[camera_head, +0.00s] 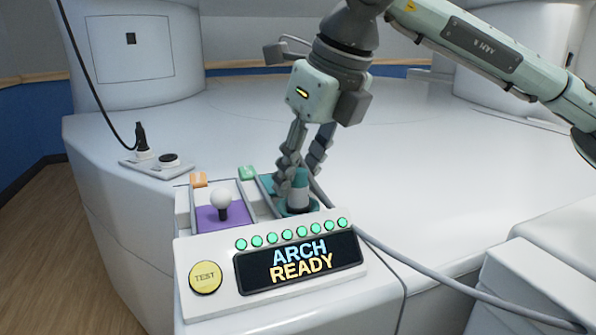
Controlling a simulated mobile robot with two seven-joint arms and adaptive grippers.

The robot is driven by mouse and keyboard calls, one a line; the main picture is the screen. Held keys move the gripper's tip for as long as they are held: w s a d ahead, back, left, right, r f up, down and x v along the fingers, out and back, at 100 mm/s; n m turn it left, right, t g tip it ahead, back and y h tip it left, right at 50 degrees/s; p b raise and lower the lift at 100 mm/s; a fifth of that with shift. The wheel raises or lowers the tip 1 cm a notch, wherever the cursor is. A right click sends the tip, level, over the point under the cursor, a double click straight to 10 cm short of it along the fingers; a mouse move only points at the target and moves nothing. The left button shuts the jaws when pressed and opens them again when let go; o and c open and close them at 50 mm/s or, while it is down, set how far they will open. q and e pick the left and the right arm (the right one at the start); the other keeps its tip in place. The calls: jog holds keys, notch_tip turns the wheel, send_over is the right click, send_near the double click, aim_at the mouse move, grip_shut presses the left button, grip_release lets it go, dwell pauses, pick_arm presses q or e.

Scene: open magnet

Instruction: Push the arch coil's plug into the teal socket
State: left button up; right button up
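The display (300,263) reads "ARCH READY". My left gripper is out of view.
A yellow TEST button (205,277) and several lit green lamps (286,236) are in front. A black plug (142,143) stands on a plate at the back left. The white surface at right is mostly clear.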

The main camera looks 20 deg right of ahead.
jog(key=shift+o, duration=1.2)
jog(key=shift+r, duration=0.1)
jog(key=v, duration=1.2)
